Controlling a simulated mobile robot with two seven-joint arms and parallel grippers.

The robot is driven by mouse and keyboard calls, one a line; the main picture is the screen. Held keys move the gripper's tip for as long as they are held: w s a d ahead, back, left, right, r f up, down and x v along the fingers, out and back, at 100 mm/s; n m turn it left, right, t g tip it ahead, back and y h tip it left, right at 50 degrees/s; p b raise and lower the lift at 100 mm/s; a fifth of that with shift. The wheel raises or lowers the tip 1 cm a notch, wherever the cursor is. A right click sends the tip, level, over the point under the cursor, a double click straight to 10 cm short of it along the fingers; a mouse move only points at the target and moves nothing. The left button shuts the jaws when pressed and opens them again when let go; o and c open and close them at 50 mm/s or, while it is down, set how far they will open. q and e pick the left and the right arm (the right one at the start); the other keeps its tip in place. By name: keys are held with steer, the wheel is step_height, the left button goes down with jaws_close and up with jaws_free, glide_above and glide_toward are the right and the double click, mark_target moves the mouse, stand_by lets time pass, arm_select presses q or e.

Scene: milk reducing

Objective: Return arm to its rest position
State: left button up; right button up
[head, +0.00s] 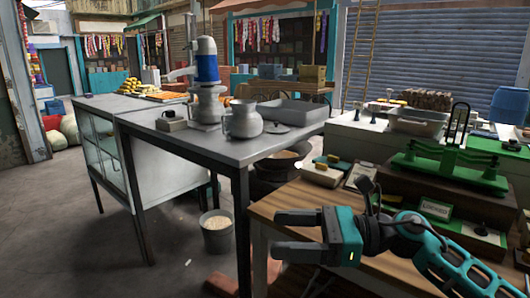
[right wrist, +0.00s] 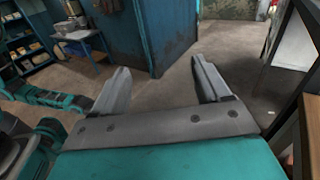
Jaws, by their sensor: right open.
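My right gripper (head: 298,234) is in the lower middle of the head view, in front of the near edge of the wooden counter. Its two grey fingers point left and stand apart, with nothing between them. In the right wrist view the same gripper (right wrist: 165,85) is open and empty, with floor and a blue wall beyond its fingers. My right arm comes in from the lower right of the head view. My left gripper does not show in the head view.
A grey metal table (head: 215,145) holds a metal jug (head: 243,120), a shallow tray (head: 292,112) and a blue-topped machine (head: 206,68). A bucket (head: 217,236) stands on the floor below. A green balance scale (head: 450,155) stands at the right.

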steer(key=s+d+f+n+t+h, duration=0.1)
steer(key=d+f+n+t+h, duration=0.35)
steer(key=n, duration=0.75)
steer(key=s+d+f+n+t+h, duration=0.1)
steer(key=f+n+t+h, duration=0.1)
steer(key=f+n+t, duration=0.7)
steer(key=d+f+n+t+h, duration=0.2)
steer(key=f+n+h, duration=0.15)
steer(key=n, duration=1.05)
steer(key=s+d+f+m+g+h, duration=0.2)
steer(key=s+d+f+m+g, duration=0.1)
steer(key=s+f+m, duration=0.4)
steer(key=s+d+f+m+g+h, duration=0.3)
steer(key=s+f+m, duration=0.4)
steer(key=f, duration=0.2)
steer(key=shift+s+f+h, duration=0.25)
steer(key=shift+s+h, duration=0.05)
steer(key=shift+s, duration=0.05)
steer(key=shift+c, duration=0.4)
